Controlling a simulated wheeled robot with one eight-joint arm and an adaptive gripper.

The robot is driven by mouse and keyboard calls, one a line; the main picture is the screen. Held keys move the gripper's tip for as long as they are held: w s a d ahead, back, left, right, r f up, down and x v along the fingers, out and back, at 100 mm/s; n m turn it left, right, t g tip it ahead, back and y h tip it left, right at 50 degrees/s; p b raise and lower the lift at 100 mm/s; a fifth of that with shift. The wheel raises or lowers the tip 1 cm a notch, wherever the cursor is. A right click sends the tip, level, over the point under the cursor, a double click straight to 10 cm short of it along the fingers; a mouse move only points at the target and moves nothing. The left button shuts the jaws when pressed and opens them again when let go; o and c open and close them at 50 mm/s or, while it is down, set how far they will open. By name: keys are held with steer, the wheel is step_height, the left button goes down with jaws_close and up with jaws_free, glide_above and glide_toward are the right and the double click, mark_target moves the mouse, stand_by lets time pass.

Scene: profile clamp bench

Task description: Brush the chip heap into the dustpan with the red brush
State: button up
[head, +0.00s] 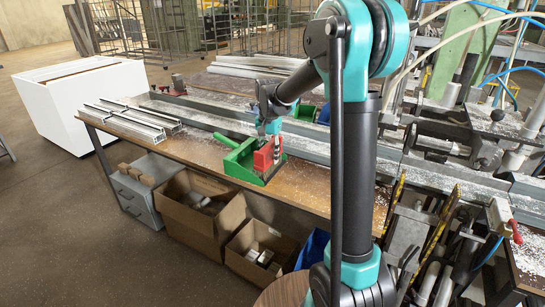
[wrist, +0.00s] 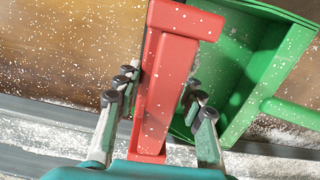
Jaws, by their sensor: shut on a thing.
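My gripper (head: 271,137) is shut on the red brush (wrist: 165,85), with fingers on both sides of it in the wrist view. In the head view the brush (head: 264,158) is at the right part of the green dustpan (head: 240,161), over or inside it; I cannot tell whether they touch. The dustpan is at the front edge of the bench. In the wrist view the dustpan (wrist: 235,60) lies right of the brush, its handle (wrist: 292,112) pointing right. White chips (wrist: 70,42) are scattered over the wood; I cannot make out a distinct heap.
The wooden bench (head: 205,140) has a long metal rail (head: 215,124) behind the dustpan. Aluminium profiles (head: 132,120) lie at its left end. Clamping machinery (head: 470,130) crowds the right. Cardboard boxes (head: 198,225) stand below the bench. Some bare wood lies left of the dustpan.

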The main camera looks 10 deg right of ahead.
steer(key=shift+w+a, duration=0.1)
steer(key=shift+a, duration=0.05)
steer(key=shift+w+a, duration=0.6)
steer(key=shift+a, duration=0.25)
step_height(320, 180, up, 6)
stand_by(0.5)
stand_by(1.0)
